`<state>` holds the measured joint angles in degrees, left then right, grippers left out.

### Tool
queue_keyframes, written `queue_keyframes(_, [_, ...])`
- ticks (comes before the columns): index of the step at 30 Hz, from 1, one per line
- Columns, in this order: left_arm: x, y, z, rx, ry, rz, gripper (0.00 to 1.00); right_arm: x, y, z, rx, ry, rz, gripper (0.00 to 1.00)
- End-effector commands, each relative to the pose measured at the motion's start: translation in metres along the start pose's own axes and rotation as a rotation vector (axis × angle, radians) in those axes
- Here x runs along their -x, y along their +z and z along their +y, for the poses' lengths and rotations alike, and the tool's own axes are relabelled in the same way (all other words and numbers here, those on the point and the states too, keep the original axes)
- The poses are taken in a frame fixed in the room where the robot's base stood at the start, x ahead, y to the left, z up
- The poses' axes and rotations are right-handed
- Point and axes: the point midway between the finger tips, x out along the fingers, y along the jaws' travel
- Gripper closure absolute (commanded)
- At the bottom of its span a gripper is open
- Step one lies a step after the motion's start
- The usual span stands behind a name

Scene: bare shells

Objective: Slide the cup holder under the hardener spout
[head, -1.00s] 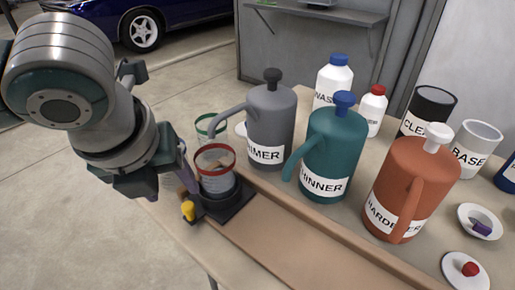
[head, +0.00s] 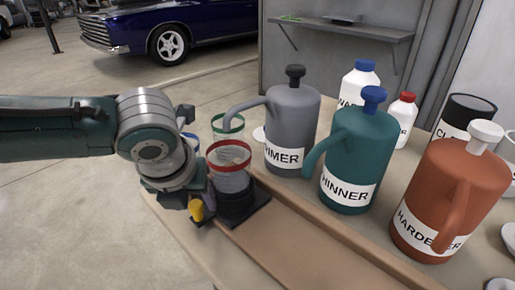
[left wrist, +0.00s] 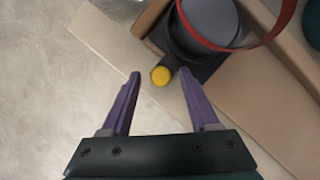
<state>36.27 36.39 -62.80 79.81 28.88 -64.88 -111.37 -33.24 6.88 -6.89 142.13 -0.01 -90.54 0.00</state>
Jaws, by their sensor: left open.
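The cup holder (head: 262,193) is a black square base with a round socket, at the left end of a wooden track. A clear cup with a red rim (head: 229,153) stands in it. A yellow knob (head: 196,209) sticks out from the holder's near side; it also shows in the left wrist view (left wrist: 160,76). My left gripper (left wrist: 158,85) is open, its purple fingers on either side of the knob's line, with the knob just ahead between the tips. The orange hardener jug (head: 440,190) with a white top stands at the right behind the track. My right gripper is out of view.
The grey primer jug (head: 291,125) and teal thinner jug (head: 348,150) stand behind the track, between holder and hardener. A green-rimmed cup (head: 228,123) is behind the red-rimmed one. The wooden track (head: 290,245) is clear to the right of the holder.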

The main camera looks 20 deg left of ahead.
Motion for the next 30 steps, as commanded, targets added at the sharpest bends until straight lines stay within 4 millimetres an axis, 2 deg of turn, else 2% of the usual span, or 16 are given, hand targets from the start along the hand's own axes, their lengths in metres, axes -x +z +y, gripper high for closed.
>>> queue_keyframes(6, [0.0004,0.0002,-0.0003,0.000,-0.001,0.000,0.41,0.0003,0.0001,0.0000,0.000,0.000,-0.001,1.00])
queue_keyframes(22, [0.0005,-0.0001,-0.0003,0.000,-0.001,0.000,1.00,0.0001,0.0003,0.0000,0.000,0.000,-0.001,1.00])
queue_keyframes(30, [0.0005,-0.0001,-0.0002,0.000,-0.001,0.000,1.00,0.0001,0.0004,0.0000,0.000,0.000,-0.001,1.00])
